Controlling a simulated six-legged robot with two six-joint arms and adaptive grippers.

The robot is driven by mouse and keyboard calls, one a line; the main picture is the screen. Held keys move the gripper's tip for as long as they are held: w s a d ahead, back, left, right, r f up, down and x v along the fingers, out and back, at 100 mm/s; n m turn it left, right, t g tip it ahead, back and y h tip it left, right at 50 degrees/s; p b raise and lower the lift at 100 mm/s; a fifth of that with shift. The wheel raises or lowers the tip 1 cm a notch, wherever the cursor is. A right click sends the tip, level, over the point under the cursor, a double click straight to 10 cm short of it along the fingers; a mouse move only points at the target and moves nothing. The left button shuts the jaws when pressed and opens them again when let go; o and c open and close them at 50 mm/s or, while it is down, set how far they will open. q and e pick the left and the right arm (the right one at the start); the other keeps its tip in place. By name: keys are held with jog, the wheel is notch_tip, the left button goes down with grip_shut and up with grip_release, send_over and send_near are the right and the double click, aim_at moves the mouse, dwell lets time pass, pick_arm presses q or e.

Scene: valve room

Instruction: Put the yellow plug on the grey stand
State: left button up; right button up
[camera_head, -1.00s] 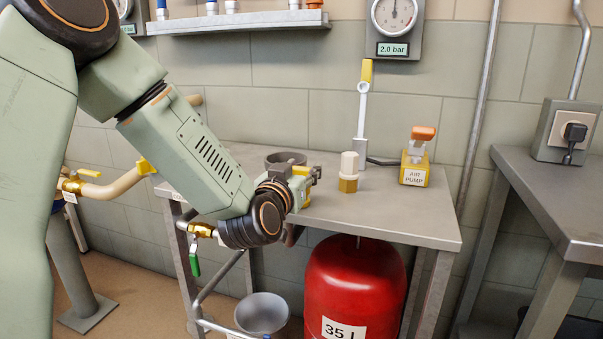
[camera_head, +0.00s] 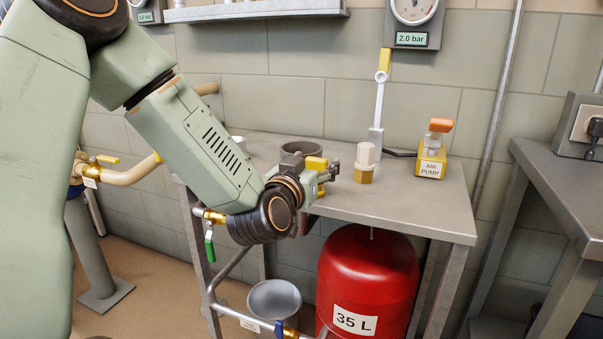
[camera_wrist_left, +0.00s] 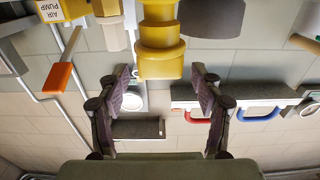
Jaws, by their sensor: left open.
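The yellow plug (camera_head: 316,163) is partly hidden by my left gripper (camera_head: 328,172) at the table's front left. In the left wrist view, the plug (camera_wrist_left: 160,48) shows as a stepped yellow cylinder, in line with the gap between my left gripper's (camera_wrist_left: 163,80) two spread fingers. It is at or just beyond the fingertips, with room on both sides; I see no grip on it. A dark grey round piece (camera_head: 299,148), seemingly the grey stand, is on the table just behind the plug; it also shows in the left wrist view (camera_wrist_left: 203,17). My right gripper is out of view.
A white-topped piece with a yellow base (camera_head: 365,163) stands right of the gripper. Behind it are an upright lever (camera_head: 380,100) and the yellow air pump (camera_head: 431,160). A red tank (camera_head: 368,275) is below the grey table (camera_head: 415,205), whose front right is clear.

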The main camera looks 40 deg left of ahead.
pick_arm(q)
jog(key=p+v, duration=1)
jog(key=p, duration=0.1)
dwell(0.5)
jog(key=s+d+f+m+g+h, duration=0.15)
jog(key=s+d+f+g, duration=0.3)
jog(key=f, duration=0.55)
jog(key=s+d+f+m+g+h, duration=0.1)
jog(key=s+d+f+g+h, duration=0.3)
jog(key=f, duration=0.6)
jog(key=s+d+f+g, duration=0.1)
jog(key=s+f+g, duration=0.3)
jog(key=s, duration=0.6)
jog(key=s+f+g+y, duration=0.1)
jog(key=s+f+g, duration=0.4)
jog(key=s, duration=0.4)
jog(key=shift+s+d, duration=0.4)
jog(key=shift+c, duration=0.2)
